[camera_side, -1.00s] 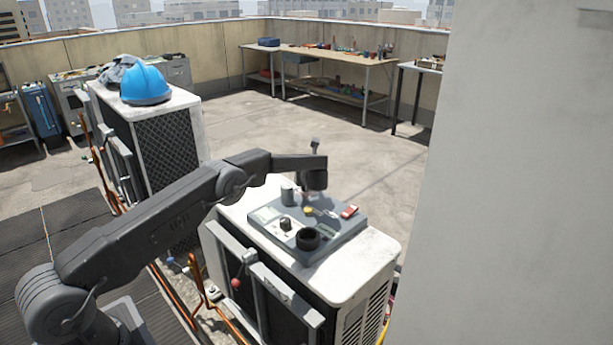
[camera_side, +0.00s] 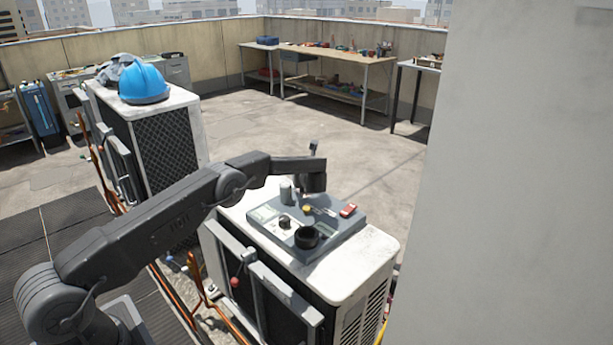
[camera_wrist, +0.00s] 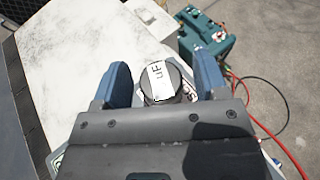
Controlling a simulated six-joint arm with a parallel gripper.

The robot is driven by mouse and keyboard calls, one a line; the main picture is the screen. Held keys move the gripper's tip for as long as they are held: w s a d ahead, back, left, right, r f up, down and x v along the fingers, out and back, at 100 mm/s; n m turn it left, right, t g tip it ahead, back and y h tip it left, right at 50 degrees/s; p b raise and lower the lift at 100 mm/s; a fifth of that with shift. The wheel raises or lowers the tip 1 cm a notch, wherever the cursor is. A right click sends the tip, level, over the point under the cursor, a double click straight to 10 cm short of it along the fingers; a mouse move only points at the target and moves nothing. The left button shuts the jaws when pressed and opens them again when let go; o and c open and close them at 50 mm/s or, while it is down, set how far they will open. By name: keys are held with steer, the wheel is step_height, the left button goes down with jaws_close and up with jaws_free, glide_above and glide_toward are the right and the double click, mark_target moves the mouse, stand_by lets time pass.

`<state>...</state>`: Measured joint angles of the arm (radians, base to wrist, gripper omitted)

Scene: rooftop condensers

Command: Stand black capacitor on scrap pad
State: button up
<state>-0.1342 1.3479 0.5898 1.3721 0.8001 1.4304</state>
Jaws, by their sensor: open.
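In the wrist view a round black capacitor (camera_wrist: 150,92) with a white label reading "uF" shows end-on between the two blue fingers. My gripper (camera_wrist: 163,76) is open, with a finger on either side of it and a gap at least on the left. In the side view my gripper (camera_side: 312,186) points down over the back of a grey tray (camera_side: 341,238); the capacitor cannot be made out there. Pale patches (camera_side: 265,214) show on the tray's left part, but I cannot tell which is the scrap pad.
The tray lies on a white condenser (camera_side: 360,270). It holds a grey cylinder (camera_side: 286,192), a black cup (camera_side: 306,238), a small dark knob (camera_side: 284,222), a yellow piece (camera_side: 307,209) and a red piece (camera_side: 348,210). A teal machine (camera_wrist: 210,45) stands on the floor below.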

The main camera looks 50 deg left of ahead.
steer(key=v, duration=1.2)
steer(key=shift+r, duration=0.2)
steer(key=s+d+r+n+g+h, duration=0.1)
steer(key=s+d+r+n+h, duration=0.15)
steer(key=s+r+n, duration=0.65)
steer(key=s+d+r+n+g+h, duration=0.2)
steer(key=s+d+r+n, duration=0.2)
steer(key=s+r, duration=0.55)
steer(key=s+d+n+h, duration=0.3)
steer(key=s+d+n, duration=0.1)
steer(key=s, duration=0.8)
steer(key=s+d+n+t+h, duration=0.1)
steer(key=s+d+n+h, duration=0.3)
steer(key=s+n, duration=0.3)
steer(key=s+d, duration=0.1)
steer(key=s, duration=0.4)
steer(key=shift+s+d+f+n, duration=0.15)
steer(key=shift+d+f+n, duration=0.15)
steer(key=shift+d+f, duration=0.05)
steer(key=shift+c, duration=0.2)
